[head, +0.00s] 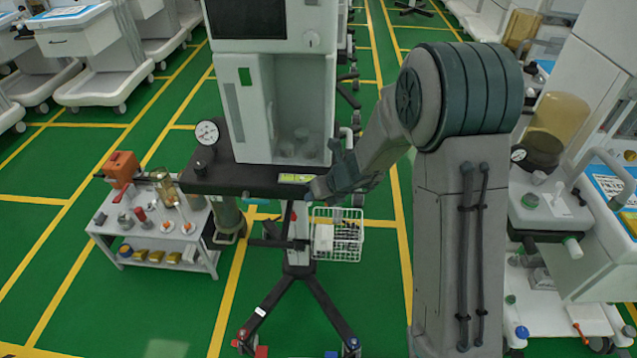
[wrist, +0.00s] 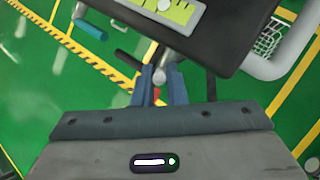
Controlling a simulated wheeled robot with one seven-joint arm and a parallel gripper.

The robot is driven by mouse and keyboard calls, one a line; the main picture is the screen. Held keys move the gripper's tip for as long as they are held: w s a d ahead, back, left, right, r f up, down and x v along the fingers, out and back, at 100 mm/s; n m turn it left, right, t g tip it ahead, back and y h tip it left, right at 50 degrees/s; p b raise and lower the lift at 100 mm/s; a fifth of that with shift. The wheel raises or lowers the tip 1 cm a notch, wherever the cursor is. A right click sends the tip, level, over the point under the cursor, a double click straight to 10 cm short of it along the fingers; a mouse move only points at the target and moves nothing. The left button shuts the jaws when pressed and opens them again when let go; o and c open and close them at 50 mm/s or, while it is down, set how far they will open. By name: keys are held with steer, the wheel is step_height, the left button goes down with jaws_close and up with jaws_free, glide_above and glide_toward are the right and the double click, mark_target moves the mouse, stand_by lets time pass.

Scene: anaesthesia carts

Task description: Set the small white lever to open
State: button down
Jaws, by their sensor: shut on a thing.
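In the wrist view my gripper (wrist: 160,84) has its two blue-grey fingers close together around a small white lever (wrist: 159,75). The lever sits just below the front edge of the black cart shelf (wrist: 232,42). A yellow-green label on a white plate (wrist: 172,11) lies on the shelf beyond it, only partly in view. In the head view my gripper (head: 318,188) is at the shelf's front edge, right beside the label (head: 295,178). The lever cannot be made out there, and its marked positions are not readable.
The anaesthesia cart (head: 285,110) stands above the shelf, with a pressure gauge (head: 207,133) at the shelf's left. A white wire basket (head: 338,238) hangs below. A low trolley (head: 150,215) with small items stands left. Another cart (head: 550,205) is right of my arm. Green floor is open in front.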

steer(key=shift+a+r+h+p, duration=0.2)
steer(key=shift+a+h+p, duration=0.2)
steer(key=shift+h+p, duration=0.9)
steer(key=shift+f+p, duration=0.1)
steer(key=shift+p, duration=0.45)
steer(key=c, duration=1.5)
jaws_free()
steer(key=p+v, duration=0.2)
steer(key=v, duration=0.5)
steer(key=p+v, duration=0.2)
steer(key=v, duration=0.4)
steer(key=shift+d+r, duration=0.35)
